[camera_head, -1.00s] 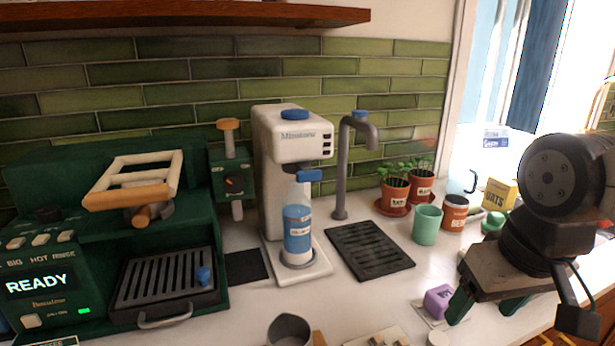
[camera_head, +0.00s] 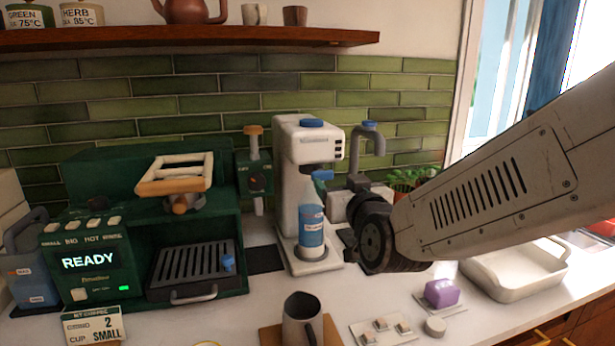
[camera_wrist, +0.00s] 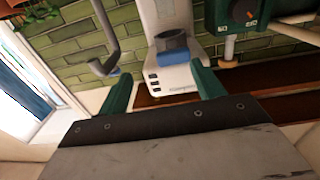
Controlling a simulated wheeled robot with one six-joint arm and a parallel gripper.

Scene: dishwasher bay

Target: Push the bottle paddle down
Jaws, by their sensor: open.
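The white bottle filler (camera_head: 300,150) stands against the green tiles. Its blue bottle paddle (camera_head: 324,174) sticks out at the front under the head. A clear bottle with a blue label (camera_head: 311,232) stands upright on the filler's base below it. My gripper (camera_head: 326,188) is beside the paddle in the head view, partly hidden by my wrist. In the wrist view, which is upside down, my gripper (camera_wrist: 163,92) has its two green fingers apart and nothing between them. The blue paddle (camera_wrist: 172,46) shows between and beyond the fingers. I cannot tell whether they touch.
A grey tap (camera_head: 372,140) stands right of the filler. A green coffee machine (camera_head: 90,200) stands at left. A jug (camera_head: 302,318), a purple block (camera_head: 441,292) and a cream tray (camera_head: 515,270) are on the counter. A wooden shelf (camera_head: 200,38) runs above.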

